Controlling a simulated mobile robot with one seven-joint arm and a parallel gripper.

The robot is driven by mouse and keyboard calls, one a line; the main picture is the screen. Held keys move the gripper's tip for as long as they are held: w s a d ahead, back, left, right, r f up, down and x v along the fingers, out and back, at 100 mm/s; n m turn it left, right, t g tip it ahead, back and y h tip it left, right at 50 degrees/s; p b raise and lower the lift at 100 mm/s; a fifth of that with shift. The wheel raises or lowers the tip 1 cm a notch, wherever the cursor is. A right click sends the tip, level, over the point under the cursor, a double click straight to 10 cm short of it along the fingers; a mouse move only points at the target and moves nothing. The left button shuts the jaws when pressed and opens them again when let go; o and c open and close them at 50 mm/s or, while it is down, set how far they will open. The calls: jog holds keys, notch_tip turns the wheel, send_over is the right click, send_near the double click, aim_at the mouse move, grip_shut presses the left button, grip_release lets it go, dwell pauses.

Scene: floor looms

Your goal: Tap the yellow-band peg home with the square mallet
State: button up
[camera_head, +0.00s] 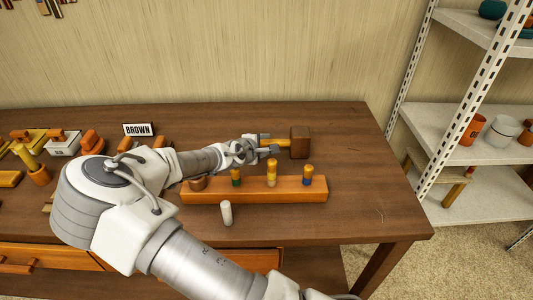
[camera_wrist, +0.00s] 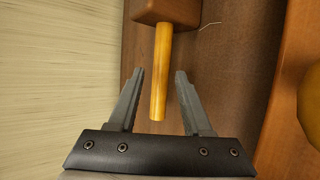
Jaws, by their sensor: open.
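The square mallet has a brown block head (camera_head: 299,142) and a light wooden handle (camera_wrist: 160,75); it lies on the table behind the peg rail. My gripper (camera_head: 266,147) is open at the handle. In the wrist view the handle lies between my two fingers (camera_wrist: 159,74), with a gap on each side, and the head (camera_wrist: 168,11) is beyond the fingertips. The yellow-band peg (camera_head: 271,173) stands upright in the orange rail (camera_head: 255,192) and is the tallest there. A green-band peg (camera_head: 236,177) is to its left and a blue-band peg (camera_head: 308,176) to its right.
A brown round piece (camera_head: 197,183) sits at the rail's left end. A white cylinder (camera_head: 226,212) stands in front of the rail. A BROWN sign (camera_head: 138,129) and several orange items are at left. A white shelf (camera_head: 470,120) stands right of the table. The table's right end is clear.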

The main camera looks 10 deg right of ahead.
aim_at(272, 142)
jog(key=shift+w+d+f+b, duration=0.1)
jog(key=shift+f+b, duration=0.2)
jog(key=shift+f, duration=0.1)
jog(key=b+x, duration=0.4)
jog(key=x, duration=0.1)
jog(key=shift+f, duration=0.15)
jog(key=shift+w+d+f+b, duration=0.25)
jog(key=shift+w+d+b, duration=0.3)
jog(key=shift+w, duration=0.2)
grip_shut()
dwell(0.5)
jog(key=shift+r, duration=0.2)
jog(key=shift+r+p, duration=2.15)
jog(key=shift+r, duration=0.2)
jog(key=shift+r, duration=0.1)
